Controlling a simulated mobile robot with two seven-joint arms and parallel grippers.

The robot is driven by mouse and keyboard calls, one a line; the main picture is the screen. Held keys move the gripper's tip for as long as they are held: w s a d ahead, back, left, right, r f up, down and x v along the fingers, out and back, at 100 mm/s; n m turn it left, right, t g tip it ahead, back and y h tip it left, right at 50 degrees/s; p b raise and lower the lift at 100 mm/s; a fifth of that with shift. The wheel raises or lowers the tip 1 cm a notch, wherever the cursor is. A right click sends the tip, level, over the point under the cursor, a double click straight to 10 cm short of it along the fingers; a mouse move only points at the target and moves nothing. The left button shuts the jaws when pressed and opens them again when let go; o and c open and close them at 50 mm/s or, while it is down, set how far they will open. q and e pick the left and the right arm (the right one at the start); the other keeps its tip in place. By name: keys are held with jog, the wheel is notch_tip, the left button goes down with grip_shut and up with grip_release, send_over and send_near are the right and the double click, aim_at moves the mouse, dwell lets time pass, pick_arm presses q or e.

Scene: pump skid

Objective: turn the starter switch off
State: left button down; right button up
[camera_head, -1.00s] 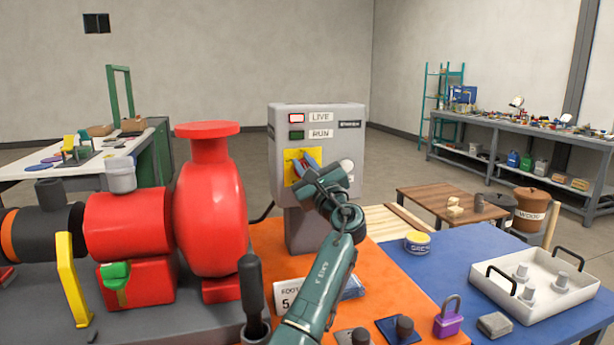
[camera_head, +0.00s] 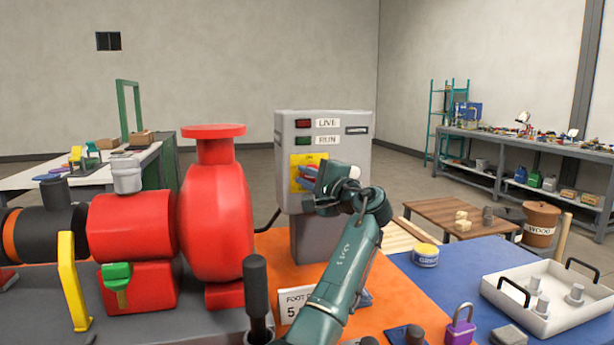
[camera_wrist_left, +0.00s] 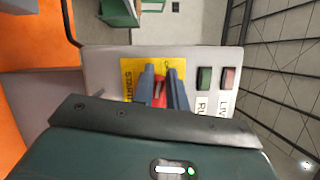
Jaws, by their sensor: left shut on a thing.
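The grey starter box (camera_head: 345,145) stands on a post behind the orange mat. Its yellow switch plate (camera_head: 298,162) is partly hidden by my left gripper (camera_head: 305,182). The red switch handle (camera_wrist_left: 160,96) shows in the left wrist view between the two blue-grey fingers of my left gripper (camera_wrist_left: 161,84), which are shut on it. The LIVE lamp (camera_head: 303,123) looks dark red and the RUN lamp (camera_head: 303,141) dark green. My right gripper is not in view.
The large red pump (camera_head: 215,220) stands close on the left. A purple padlock (camera_head: 460,332) and white tray (camera_head: 540,300) are to the right.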

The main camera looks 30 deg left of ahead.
pick_arm(q)
jog(key=shift+w+d+f+n+h, duration=0.15)
jog(key=shift+n+h, duration=0.35)
jog(key=shift+n, duration=0.6)
jog(key=c, duration=1.6)
grip_release()
jog(key=shift+o, duration=1)
jog(key=shift+f, duration=0.1)
jog(key=v, duration=1.3)
jog(key=shift+w, duration=0.1)
